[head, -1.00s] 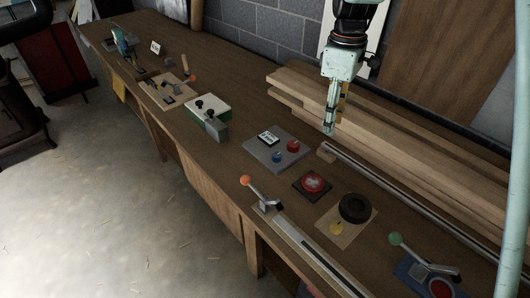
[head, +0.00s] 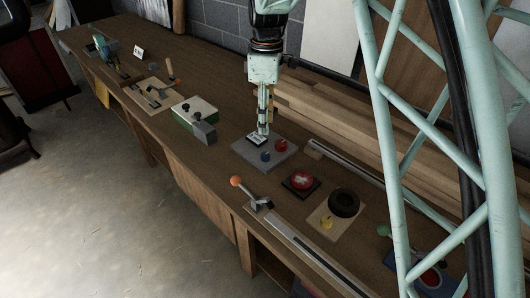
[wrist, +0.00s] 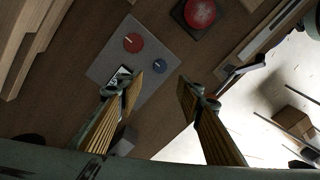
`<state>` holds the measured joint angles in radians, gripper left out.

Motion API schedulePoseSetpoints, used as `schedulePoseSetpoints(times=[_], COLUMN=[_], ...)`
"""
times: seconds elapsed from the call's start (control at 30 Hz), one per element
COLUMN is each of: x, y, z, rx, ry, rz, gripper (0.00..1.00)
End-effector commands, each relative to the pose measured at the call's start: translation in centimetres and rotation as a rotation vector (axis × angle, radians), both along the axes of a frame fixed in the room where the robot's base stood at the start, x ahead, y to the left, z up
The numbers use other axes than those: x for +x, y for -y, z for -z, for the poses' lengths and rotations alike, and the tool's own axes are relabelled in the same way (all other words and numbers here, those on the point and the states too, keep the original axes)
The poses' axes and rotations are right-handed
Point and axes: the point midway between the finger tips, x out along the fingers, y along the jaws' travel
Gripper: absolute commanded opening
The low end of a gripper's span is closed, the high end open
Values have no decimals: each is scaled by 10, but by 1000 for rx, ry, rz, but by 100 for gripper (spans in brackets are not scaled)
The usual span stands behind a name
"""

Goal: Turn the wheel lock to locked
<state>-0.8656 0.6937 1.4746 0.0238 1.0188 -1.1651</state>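No part is plainly marked as the wheel lock. Candidates are a red knob (head: 281,146) and a blue knob (head: 265,157) on a grey panel (head: 285,158) with a small label plate (head: 256,140). In the wrist view, the red knob (wrist: 133,42) and blue knob (wrist: 159,65) each carry a pale pointer mark. A black ring (head: 344,203) sits on a tan board with a yellow piece. My gripper (head: 264,131) hangs over the panel's back part. In the wrist view, my gripper (wrist: 155,88) is open and empty, its fingers well apart.
A red button (head: 302,180) on a dark base and an orange-tipped lever (head: 236,182) stand near the panel. A green-and-white box (head: 194,112) is to the left. Stacked planks (head: 330,118) lie behind. A green-knobbed lever (head: 384,230) is at right.

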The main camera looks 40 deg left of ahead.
Motion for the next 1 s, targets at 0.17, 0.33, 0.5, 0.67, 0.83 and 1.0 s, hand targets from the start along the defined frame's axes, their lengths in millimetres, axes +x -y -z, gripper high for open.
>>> schedulePoseSetpoints(times=[0.17,0.33,0.5,0.67,0.83,1.0], x=[0,-2,-2,-3,-4,-5], y=[0,1,2,2,3,3], z=[9,25,47,68,90,111], rx=[0,-2,-2,-2,-2,-1], ry=[0,-1,-1,-1,-1,0], rz=[0,0,0,0,0,0], gripper=[33,33,33,33,33,33])
